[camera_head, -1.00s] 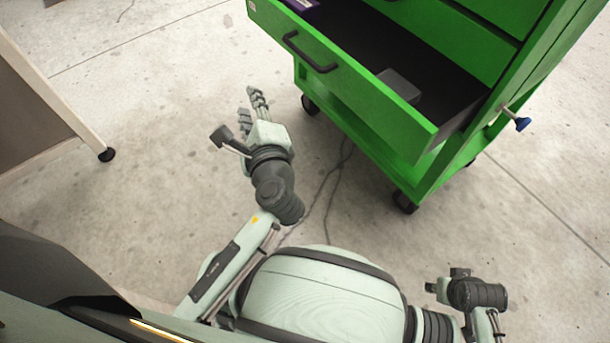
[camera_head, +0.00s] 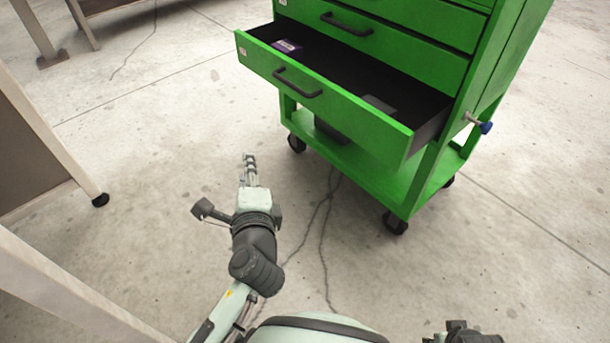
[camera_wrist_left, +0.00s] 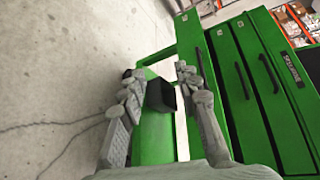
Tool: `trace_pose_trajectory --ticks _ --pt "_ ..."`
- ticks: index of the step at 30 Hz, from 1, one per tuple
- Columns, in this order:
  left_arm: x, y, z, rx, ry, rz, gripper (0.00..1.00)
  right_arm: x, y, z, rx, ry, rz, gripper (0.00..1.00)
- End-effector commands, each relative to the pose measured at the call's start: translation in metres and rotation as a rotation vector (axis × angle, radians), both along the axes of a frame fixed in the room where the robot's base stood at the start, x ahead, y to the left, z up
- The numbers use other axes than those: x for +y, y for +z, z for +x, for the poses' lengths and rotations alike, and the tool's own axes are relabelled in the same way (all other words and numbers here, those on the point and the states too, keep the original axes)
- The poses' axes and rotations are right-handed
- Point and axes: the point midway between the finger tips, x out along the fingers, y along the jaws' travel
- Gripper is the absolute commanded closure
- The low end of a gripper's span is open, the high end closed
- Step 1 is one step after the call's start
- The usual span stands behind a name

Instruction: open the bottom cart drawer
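The bottom drawer (camera_head: 330,100) of the green cart (camera_head: 425,190) is pulled well out toward me in the head view. Its dark bar handle (camera_head: 297,84) is on the front panel, with nothing touching it. A small purple box (camera_head: 287,46) and a grey item (camera_head: 378,104) lie inside. My left gripper (camera_head: 250,165) is in front of the cart, below and apart from the handle. In the left wrist view, its fingers (camera_wrist_left: 160,84) are spread with nothing held between them. My right gripper does not show; only a dark part of that arm is at the bottom edge.
Closed drawers (camera_head: 390,35) are above the open one. A dark bin (camera_head: 332,130) stands on the cart's lower shelf. A blue-tipped knob (camera_head: 485,127) sticks out at the cart's right. A pale-framed panel (camera_head: 35,150) stands at left. Floor between is clear.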

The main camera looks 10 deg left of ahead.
Motion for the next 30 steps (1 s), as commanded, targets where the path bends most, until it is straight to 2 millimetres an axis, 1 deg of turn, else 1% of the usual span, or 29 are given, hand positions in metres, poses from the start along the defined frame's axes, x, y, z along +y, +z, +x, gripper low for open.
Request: trace_pose_trajectory --ticks 1,6,11,15,19,24,30 --pt "-0.009 -0.006 0.002 -0.027 -0.032 -0.072 0.67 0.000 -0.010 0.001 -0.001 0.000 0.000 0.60" --pt "-0.043 -0.007 0.006 -0.114 -0.143 -0.350 0.67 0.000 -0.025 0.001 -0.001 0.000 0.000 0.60" --pt "-0.073 0.005 0.005 -0.200 -0.243 -0.623 0.67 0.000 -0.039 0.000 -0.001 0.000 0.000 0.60" --pt "-0.094 0.022 0.000 -0.271 -0.323 -0.863 0.67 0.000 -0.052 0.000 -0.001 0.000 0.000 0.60" --pt "-0.109 0.042 -0.008 -0.331 -0.391 -1.075 0.67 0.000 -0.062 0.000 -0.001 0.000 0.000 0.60" --pt "-0.119 0.065 -0.018 -0.387 -0.455 -1.281 0.67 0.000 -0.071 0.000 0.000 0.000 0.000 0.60" --pt "-0.122 0.080 -0.025 -0.421 -0.492 -1.401 0.67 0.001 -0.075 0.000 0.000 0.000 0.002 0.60"
